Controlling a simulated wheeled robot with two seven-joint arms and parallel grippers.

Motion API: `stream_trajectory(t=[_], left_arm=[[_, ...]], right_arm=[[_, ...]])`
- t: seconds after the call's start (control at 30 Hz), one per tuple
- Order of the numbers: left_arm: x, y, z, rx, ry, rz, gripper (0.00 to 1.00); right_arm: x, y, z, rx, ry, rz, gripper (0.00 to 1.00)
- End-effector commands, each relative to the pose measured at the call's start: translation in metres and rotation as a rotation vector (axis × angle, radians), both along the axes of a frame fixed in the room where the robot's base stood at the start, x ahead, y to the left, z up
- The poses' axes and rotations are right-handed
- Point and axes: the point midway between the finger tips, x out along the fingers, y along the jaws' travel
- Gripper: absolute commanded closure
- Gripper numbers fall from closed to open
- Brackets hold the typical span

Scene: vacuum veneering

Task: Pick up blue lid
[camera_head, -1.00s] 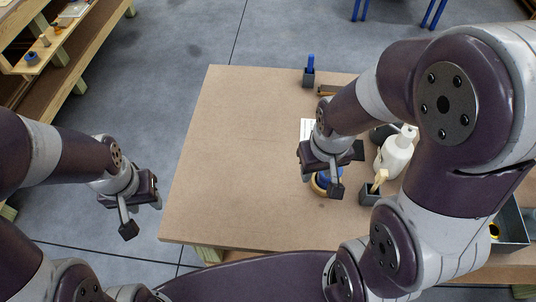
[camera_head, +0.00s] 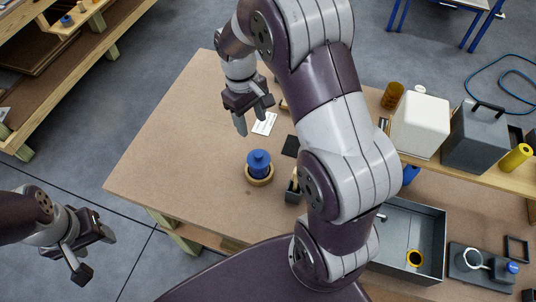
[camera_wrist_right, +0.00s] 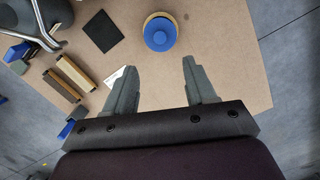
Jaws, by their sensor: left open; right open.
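The blue lid (camera_head: 258,158) is round with a knob on top and sits in or on a round wooden ring (camera_head: 261,181) on the table. In the right wrist view the blue lid (camera_wrist_right: 159,34) shows from above, beyond my fingertips. My right gripper (camera_head: 255,118) is open and empty above the table, up and to the left of the lid in the head view; its two fingers also show in the right wrist view (camera_wrist_right: 160,75). My left gripper (camera_head: 96,255) is open and empty, off the table's left side.
The table (camera_head: 160,150) is clear on its left. A white card (camera_head: 264,123), a black square (camera_wrist_right: 102,31) and a dark holder (camera_head: 293,192) lie near the lid. A grey bin (camera_head: 410,240), a white box (camera_head: 420,124) and a grey box (camera_head: 478,138) stand to the right.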

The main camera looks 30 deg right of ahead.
Motion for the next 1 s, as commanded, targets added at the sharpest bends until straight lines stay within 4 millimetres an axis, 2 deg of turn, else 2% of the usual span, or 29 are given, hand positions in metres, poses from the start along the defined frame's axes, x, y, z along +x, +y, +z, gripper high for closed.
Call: stream_trajectory(t=[0.13, 0.2, 0.3, 0.43, 0.57, 0.7, 0.8, 0.97, 1.0], left_arm=[[0.000, 0.000, -0.016, 0.000, 0.000, 0.000, 0.45], [-0.001, 0.000, -0.005, 0.000, 0.002, 0.000, 0.45], [0.000, 0.000, 0.000, 0.000, 0.000, 0.000, 0.45], [0.000, 0.000, 0.003, 0.000, 0.000, 0.000, 0.45], [0.000, 0.000, 0.018, 0.000, 0.001, 0.000, 0.45], [0.000, 0.000, 0.023, 0.000, 0.000, 0.000, 0.45], [0.000, 0.000, 0.023, 0.000, 0.000, 0.000, 0.45], [0.000, 0.000, 0.022, 0.000, 0.001, 0.000, 0.45], [0.000, 0.000, 0.022, 0.000, 0.001, 0.000, 0.45]], right_arm=[[0.002, -0.005, -0.029, -0.001, 0.021, 0.017, 0.45], [-0.001, -0.006, -0.037, 0.001, 0.023, 0.017, 0.45], [-0.004, -0.007, -0.057, 0.000, 0.021, 0.016, 0.45], [-0.006, -0.007, -0.072, 0.000, 0.019, 0.015, 0.45], [-0.014, -0.008, -0.090, -0.001, 0.021, 0.016, 0.45], [-0.019, -0.008, -0.116, 0.000, 0.018, 0.015, 0.45], [-0.019, -0.009, -0.123, -0.001, 0.013, 0.016, 0.45], [-0.018, -0.009, -0.123, -0.001, 0.013, 0.016, 0.45], [-0.019, -0.009, -0.123, -0.001, 0.013, 0.016, 0.54]])
